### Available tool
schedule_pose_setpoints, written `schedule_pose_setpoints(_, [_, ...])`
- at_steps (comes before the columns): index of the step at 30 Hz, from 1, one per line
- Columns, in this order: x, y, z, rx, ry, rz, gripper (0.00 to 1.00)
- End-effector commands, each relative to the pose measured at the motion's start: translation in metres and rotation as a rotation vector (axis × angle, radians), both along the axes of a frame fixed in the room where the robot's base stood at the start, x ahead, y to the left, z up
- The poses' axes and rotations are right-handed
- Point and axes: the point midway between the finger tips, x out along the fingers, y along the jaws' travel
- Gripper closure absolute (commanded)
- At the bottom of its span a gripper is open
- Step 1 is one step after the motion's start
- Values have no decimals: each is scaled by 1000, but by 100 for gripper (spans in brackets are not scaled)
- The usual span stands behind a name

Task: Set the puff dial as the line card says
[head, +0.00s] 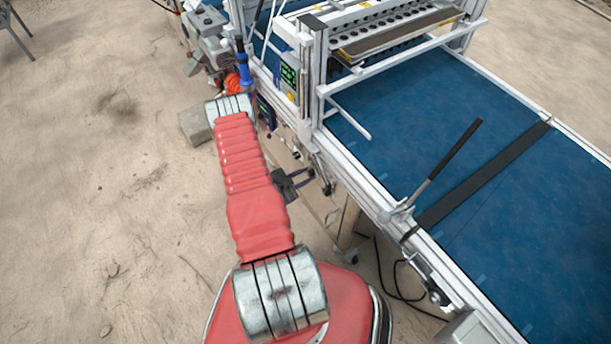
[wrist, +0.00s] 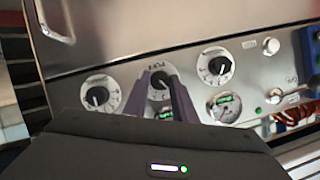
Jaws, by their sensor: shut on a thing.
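The middle dial (wrist: 159,77) on the metal panel shows in the wrist view as a black knob on a white scale. The lettering above it is blurred but looks like "PUFF". My gripper (wrist: 162,88) has one finger on each side of this knob and is shut on it. The fingers hide parts of the scale, and I cannot read the setting. In the head view my gripper (head: 308,181) reaches from behind my arm toward the side of the seeder. I cannot make out a line card in either view.
A left dial (wrist: 98,96) and an upper right dial (wrist: 214,66) flank the held knob. A gauge with a green display (wrist: 224,107) sits close to the right finger. A handle (wrist: 56,22) is at upper left. The blue belt (head: 420,90) runs beside me.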

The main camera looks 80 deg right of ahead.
Motion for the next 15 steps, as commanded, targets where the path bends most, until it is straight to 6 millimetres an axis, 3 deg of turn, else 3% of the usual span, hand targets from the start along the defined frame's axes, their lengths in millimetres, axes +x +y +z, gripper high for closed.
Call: schedule_pose_setpoints(15, [-3, 3, -2, -110, -127, -3, 98])
